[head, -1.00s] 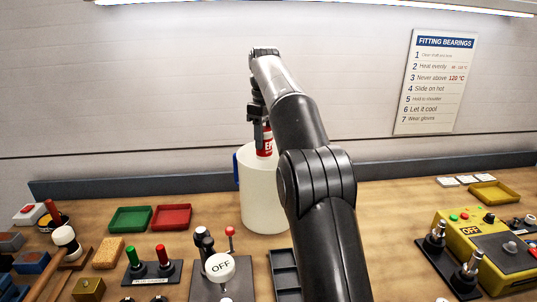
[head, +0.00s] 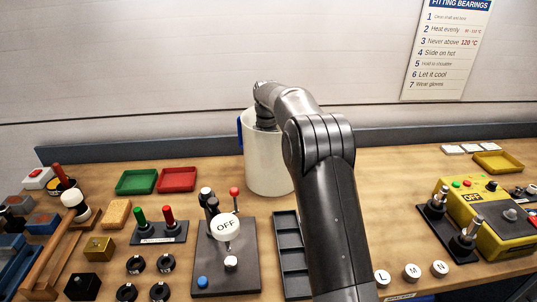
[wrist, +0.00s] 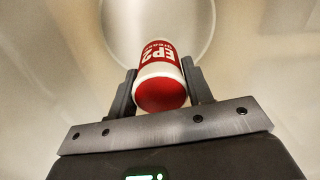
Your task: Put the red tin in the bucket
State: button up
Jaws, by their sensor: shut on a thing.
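The bucket (head: 268,168), a tall whitish container with a blue part at its left rim, stands on the bench near the back wall. My arm reaches over its rim and down into it. My gripper (wrist: 160,80) is inside the bucket and hidden in the head view. In the wrist view it is shut on the red tin (wrist: 162,58), a red and white cylinder marked EP2, held between both fingers. The bucket's pale inner wall and round floor show around and beyond the tin. I cannot tell if the tin touches the floor.
A green tray (head: 136,181) and a red tray (head: 177,179) lie left of the bucket. A yellow control box (head: 490,220) is at the right.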

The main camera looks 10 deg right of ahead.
jog(key=shift+f, duration=2.35)
jog(key=shift+f, duration=0.1)
jog(key=o, duration=1.1)
jog(key=shift+o, duration=0.2)
notch_tip(320, 180, up, 12)
jog(key=shift+w, duration=0.15)
